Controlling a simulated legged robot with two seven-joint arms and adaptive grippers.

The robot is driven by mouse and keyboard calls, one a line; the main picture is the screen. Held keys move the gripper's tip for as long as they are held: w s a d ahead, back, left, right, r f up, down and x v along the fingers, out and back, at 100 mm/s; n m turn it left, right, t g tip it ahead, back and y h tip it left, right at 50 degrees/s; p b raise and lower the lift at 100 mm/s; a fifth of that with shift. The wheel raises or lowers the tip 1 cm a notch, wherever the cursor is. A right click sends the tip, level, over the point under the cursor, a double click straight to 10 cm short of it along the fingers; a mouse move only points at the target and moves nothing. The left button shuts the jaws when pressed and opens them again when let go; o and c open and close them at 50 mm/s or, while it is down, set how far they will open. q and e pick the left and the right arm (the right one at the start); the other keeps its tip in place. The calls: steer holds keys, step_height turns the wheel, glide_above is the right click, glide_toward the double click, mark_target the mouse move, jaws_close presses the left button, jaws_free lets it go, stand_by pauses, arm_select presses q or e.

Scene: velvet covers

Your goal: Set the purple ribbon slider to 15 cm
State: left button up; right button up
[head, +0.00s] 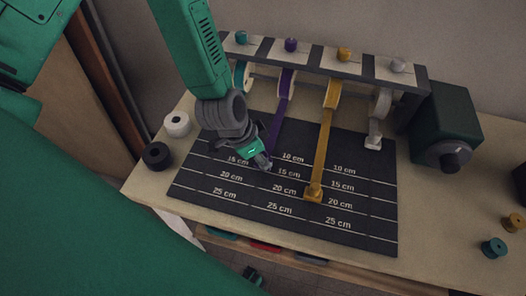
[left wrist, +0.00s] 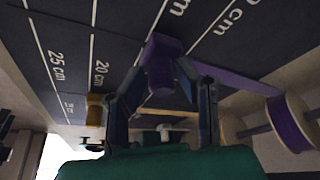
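The purple ribbon (head: 277,132) runs from its spool (head: 287,83) down the dark measuring mat (head: 330,227). Its purple slider (left wrist: 160,64) shows in the left wrist view between the fingertips of my left gripper (left wrist: 160,80), which look closed on its sides. In the head view my left gripper (head: 262,159) reaches down over the ribbon's lower end and hides most of the slider. The slider is around the 10 to 15 cm marks; its exact line is hidden. My right gripper is not clearly in view.
A yellow ribbon (head: 323,150) lies to the right with its slider (head: 313,194) near 20 cm. A short grey slider (head: 373,142) hangs farther right. A dark green box (head: 445,115) stands at right. White and black spools (head: 177,124) (head: 157,156) sit at left.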

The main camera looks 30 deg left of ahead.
arm_select(q)
steer(key=shift+o, duration=0.4)
steer(key=shift+w+d+f, duration=0.1)
steer(key=shift+w+d, duration=0.05)
steer(key=shift+w, duration=0.1)
steer(key=shift+s+r, duration=0.1)
steer(key=shift+r, duration=0.15)
steer(key=v, duration=1.1)
steer(key=shift+r, duration=0.15)
